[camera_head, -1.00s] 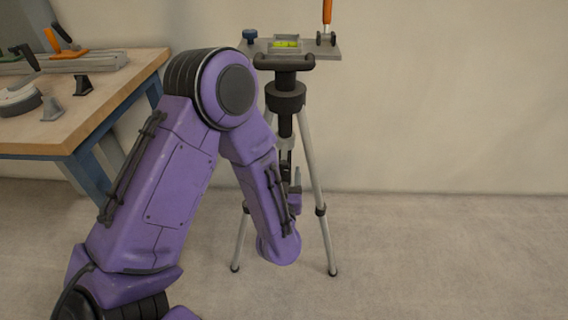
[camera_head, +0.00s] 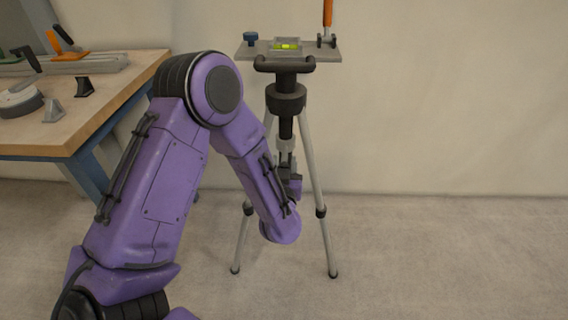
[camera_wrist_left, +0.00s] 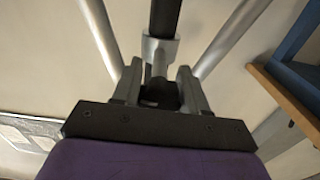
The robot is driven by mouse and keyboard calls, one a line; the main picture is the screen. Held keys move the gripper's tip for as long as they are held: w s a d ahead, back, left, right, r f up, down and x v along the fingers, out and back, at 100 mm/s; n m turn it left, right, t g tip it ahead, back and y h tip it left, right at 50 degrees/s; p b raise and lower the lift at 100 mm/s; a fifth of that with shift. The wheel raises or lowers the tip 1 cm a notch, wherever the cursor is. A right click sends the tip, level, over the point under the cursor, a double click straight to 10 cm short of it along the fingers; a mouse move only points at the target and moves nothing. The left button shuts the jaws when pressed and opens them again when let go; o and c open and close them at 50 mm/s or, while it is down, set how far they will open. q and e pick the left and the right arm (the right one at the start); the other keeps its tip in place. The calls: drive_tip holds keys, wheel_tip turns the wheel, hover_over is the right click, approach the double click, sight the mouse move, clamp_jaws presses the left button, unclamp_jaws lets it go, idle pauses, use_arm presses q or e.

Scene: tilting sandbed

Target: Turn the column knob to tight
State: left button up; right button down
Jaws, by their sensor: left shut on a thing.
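The tripod's black centre column (camera_head: 285,128) hangs below a round dark collar (camera_head: 286,97) in the head view. In the left wrist view the column (camera_wrist_left: 165,15) ends in a grey clamp with a short rod. A dark knob (camera_wrist_left: 161,94) sits at the rod's near end. My left gripper (camera_wrist_left: 158,78) is shut on this knob, one grey finger on each side. In the head view my left gripper (camera_head: 287,160) is at the column's lower end, between the tripod legs; the knob is too small to tell there. Whether the knob is loose or tight cannot be told. My right gripper is not in view.
The tripod top (camera_head: 325,50) carries a green bubble level (camera_head: 286,46), a blue knob (camera_head: 250,38) and an orange-handled clamp (camera_head: 327,14). Tripod legs (camera_head: 319,180) flank my gripper. A workbench (camera_head: 120,112) with tools stands left. The floor at right is clear.

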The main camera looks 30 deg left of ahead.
use_arm(q)
drive_tip(key=shift+d+r, duration=0.1)
drive_tip(key=o, duration=1)
drive_tip(key=shift+o, duration=0.2)
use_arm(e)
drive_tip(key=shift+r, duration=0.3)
use_arm(q)
drive_tip(key=v, duration=1)
drive_tip(key=shift+s+p, duration=0.25)
drive_tip(key=shift+p, duration=0.2)
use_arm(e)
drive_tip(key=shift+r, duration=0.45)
use_arm(q)
drive_tip(key=shift+d, duration=0.15)
